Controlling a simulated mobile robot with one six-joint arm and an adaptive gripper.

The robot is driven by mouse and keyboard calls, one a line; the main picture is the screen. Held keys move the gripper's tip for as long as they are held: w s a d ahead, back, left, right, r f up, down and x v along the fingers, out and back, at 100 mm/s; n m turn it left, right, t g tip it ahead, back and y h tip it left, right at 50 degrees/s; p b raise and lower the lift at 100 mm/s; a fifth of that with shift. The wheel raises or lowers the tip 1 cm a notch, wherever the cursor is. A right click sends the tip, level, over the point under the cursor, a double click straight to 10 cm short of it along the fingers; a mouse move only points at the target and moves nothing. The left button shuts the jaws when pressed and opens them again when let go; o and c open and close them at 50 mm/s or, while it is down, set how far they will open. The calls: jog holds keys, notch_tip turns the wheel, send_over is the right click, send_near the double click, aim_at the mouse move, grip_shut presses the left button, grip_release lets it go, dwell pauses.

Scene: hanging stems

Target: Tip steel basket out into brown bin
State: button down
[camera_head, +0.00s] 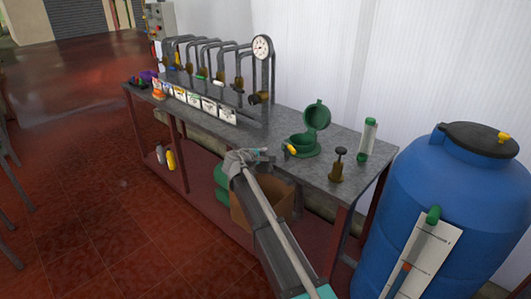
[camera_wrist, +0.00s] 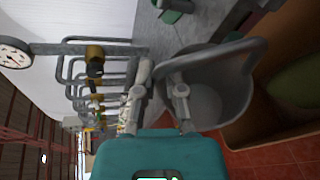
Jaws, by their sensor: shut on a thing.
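The steel basket (camera_wrist: 235,85), a grey pail-like vessel with a looped handle (camera_wrist: 225,50), fills the right of the wrist view's middle. My gripper (camera_wrist: 160,75) is shut on the basket at its handle side; the exact contact is hard to see. In the head view, my gripper (camera_head: 245,158) and the grey basket sit above the brown bin, at the front edge of the bench. The brown bin (camera_head: 243,212) is an open box low under the bench, partly hidden by my arm. I see nothing clear inside the basket, and its tilt is hard to judge.
The grey bench (camera_head: 290,125) carries a row of pipes, a gauge (camera_head: 262,47), seed packets (camera_head: 195,100), a green lidded pot (camera_head: 308,140) and a brass valve (camera_head: 338,168). A blue barrel (camera_head: 445,205) stands at right. The red floor (camera_head: 130,220) at left is clear.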

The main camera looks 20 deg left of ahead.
jog(key=shift+w+a+r+n+h+p, duration=0.3)
jog(key=shift+a+r+n+p, duration=0.25)
jog(key=shift+n+p, duration=0.2)
jog(key=shift+n+g, duration=0.25)
jog(key=shift+g, duration=0.15)
jog(key=shift+w+a+r+n+g+h+p, duration=0.1)
jog(key=shift+w+a+n+g+h+p, duration=0.1)
jog(key=shift+a+n+h+p, duration=0.15)
jog(key=shift+w+a+r+n+g+h+p, duration=0.15)
jog(key=shift+w+a+n+g+h, duration=0.1)
jog(key=shift+a+n, duration=0.2)
jog(key=a+n, duration=0.1)
jog(key=w+n+h, duration=0.1)
jog(key=shift+a+n+g+h, duration=0.3)
jog(key=shift+a+g, duration=0.05)
jog(key=shift+s, duration=0.1)
jog(key=shift+h, duration=0.3)
